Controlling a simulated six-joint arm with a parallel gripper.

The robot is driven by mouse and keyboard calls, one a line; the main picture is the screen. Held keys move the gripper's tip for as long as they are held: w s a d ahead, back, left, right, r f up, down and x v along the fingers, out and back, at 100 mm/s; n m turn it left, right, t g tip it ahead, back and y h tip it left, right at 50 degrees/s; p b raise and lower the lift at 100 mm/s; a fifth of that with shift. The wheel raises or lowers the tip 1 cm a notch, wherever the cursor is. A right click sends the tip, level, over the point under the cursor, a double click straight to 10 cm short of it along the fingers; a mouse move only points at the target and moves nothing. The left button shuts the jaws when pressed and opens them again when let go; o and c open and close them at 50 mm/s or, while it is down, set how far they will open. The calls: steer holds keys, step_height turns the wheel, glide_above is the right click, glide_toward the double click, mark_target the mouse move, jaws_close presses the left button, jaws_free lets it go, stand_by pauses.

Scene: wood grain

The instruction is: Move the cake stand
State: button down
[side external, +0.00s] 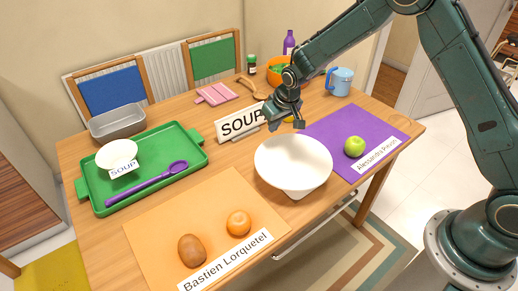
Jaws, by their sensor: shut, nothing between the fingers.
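The likely cake stand is a wide white dish (293,163) with a narrowing base, at the right of the table's middle, between the orange mat and the purple mat. My gripper (285,122) is above and behind its far rim, shut and empty. I cannot tell whether the fingertips touch anything. A smaller white bowl-like dish (117,154) stands on the green tray (152,191) at the left, with a "SOUP" label at its front.
A "SOUP" sign (240,122) stands behind the white dish. An orange mat (165,230) holds a kiwi (192,250) and an orange (238,223). A purple mat (325,128) holds a green apple (354,147). A blue mug (340,81) and a grey pan (118,122) stand farther back.

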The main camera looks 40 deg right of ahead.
steer(key=v, duration=0.7)
steer(key=shift+r, duration=0.1)
steer(key=s+d+r+t, duration=0.1)
steer(key=s+d+r, duration=0.2)
steer(key=s+r, duration=1.65)
steer(key=s, duration=1.5)
steer(key=shift+s+d+t, duration=0.25)
steer(key=shift+d+t, duration=0.15)
